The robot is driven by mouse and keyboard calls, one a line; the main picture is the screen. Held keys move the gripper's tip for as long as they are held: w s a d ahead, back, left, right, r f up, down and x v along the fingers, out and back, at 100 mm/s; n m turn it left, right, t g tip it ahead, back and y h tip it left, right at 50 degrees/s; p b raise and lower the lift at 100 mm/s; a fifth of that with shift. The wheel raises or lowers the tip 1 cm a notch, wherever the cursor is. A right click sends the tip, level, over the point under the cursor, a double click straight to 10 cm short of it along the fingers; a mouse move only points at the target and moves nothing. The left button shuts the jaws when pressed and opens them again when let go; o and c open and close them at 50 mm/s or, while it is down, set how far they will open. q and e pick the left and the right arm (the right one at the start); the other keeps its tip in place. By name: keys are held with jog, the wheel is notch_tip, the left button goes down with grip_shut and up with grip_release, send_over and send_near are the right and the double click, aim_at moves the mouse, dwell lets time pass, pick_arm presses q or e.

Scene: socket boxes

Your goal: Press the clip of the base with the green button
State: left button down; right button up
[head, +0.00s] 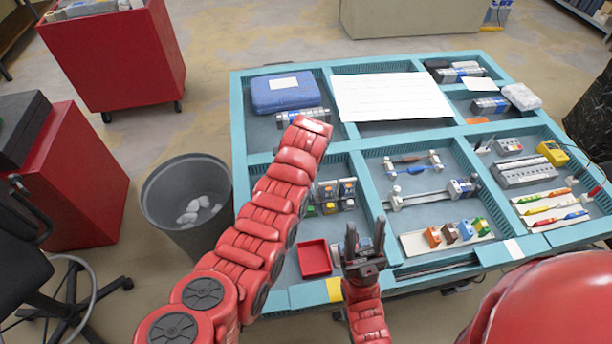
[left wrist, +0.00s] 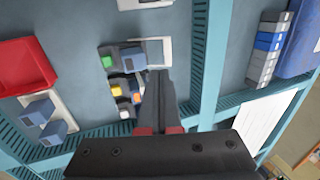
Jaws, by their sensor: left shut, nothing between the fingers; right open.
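The base with the green button (left wrist: 107,62) stands at the end of a group of dark socket bases in the left wrist view. In the head view its green button (head: 311,211) shows just right of my left arm. Other bases with yellow (left wrist: 116,90) and orange buttons stand beside it. My left gripper (left wrist: 158,78) is shut and empty, its fingertips appearing close to the green-button base; contact cannot be told. My left arm hides that gripper in the head view. My right gripper (head: 364,250) is open and empty over the table's front edge.
A red tray (head: 315,258) lies in front of the bases. Teal dividers (head: 365,190) split the table into compartments. A rail (head: 425,197) and coloured blocks lie to the right. A blue case (head: 285,92) and white sheet (head: 390,96) lie behind.

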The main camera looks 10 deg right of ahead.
pick_arm(q)
jog(key=b+v, duration=0.2)
jog(key=v, duration=0.5)
jog(key=shift+w+a, duration=0.15)
jog(key=shift+w, duration=0.1)
